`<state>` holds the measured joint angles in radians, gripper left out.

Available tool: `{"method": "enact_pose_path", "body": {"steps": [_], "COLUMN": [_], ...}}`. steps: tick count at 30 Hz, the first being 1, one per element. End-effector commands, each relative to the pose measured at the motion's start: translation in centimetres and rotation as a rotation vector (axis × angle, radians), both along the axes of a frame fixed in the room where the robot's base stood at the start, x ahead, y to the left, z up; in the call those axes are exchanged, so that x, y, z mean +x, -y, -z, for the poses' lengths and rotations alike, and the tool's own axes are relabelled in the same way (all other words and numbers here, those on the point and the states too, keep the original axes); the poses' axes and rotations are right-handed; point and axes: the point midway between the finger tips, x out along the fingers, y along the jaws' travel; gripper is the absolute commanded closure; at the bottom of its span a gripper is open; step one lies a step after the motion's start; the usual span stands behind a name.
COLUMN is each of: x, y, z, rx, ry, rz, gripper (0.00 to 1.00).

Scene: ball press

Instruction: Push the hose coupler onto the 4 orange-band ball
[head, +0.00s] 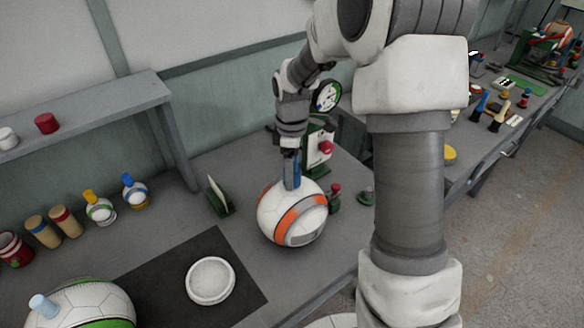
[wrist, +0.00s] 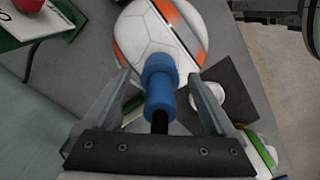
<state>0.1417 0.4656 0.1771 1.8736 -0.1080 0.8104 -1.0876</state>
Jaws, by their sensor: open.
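The white ball with an orange band (head: 272,206) sits on the grey bench; the wrist view also shows it (wrist: 140,38). The blue hose coupler (head: 292,170) stands upright at the top of the ball, and in the wrist view (wrist: 159,85) a black piece trails from it toward the gripper's base. My gripper (wrist: 159,76) is above the ball with its two fingers apart, one each side of the coupler, with gaps showing. In the head view my gripper (head: 290,152) is small. Whether the coupler is fully seated on the ball is hidden.
A gauge stand (head: 318,150) with a red knob is just behind the ball. A dark mat (head: 165,270) with a white dish (head: 210,281) lies in front left. A green-band ball (head: 85,300) is at lower left. Several bottles line the bench's left side.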

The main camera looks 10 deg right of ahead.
Motion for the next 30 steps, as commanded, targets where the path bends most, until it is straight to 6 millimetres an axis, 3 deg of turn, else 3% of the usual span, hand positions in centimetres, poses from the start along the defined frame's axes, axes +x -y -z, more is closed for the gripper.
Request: {"method": "enact_pose_path", "body": {"steps": [8,24,30], "x": [0.1,0.1,0.0], "y": [0.0,0.0,0.0], "z": [-1.6,-14.0,-16.7], "rx": [-0.001,-0.001,0.000], "ry": [0.004,0.005,0.002], "rz": [0.000,0.000,0.000], "gripper": [0.09,0.09,0.09]}}
